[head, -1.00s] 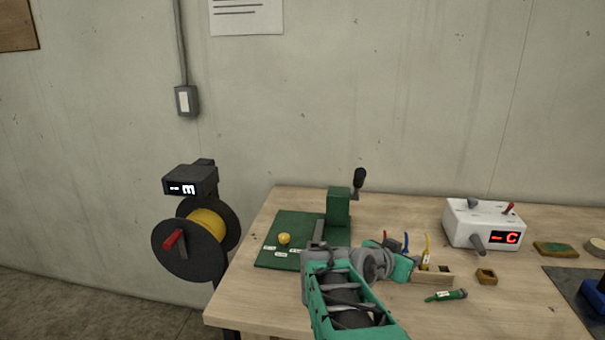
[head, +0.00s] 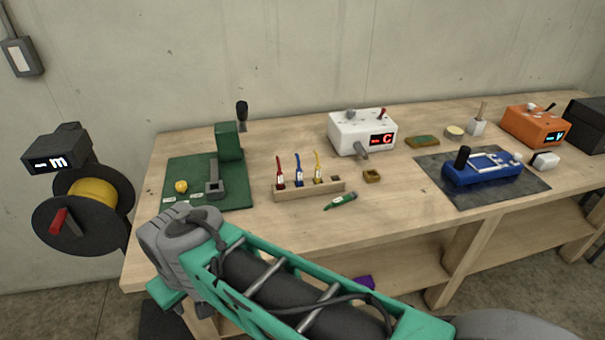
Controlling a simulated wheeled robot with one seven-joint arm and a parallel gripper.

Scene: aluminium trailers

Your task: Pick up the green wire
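The green wire (head: 341,200), a short green piece with a white label, lies on the wooden table (head: 260,240). It lies just in front of the right end of a wooden holder (head: 300,193). The holder has red (head: 280,172), blue (head: 298,168) and yellow (head: 318,166) wires standing upright in it, and its right end has no wire. My arm crosses the lower front of the head view, left of and below the green wire. My gripper's fingers do not show, and the arm is apart from the wire in the picture.
A green plate with a lever press (head: 228,150) stands at left, beside a yellow spool (head: 92,192). A blue device (head: 483,168) lies on a dark mat at right. The table in front of the green wire is bare.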

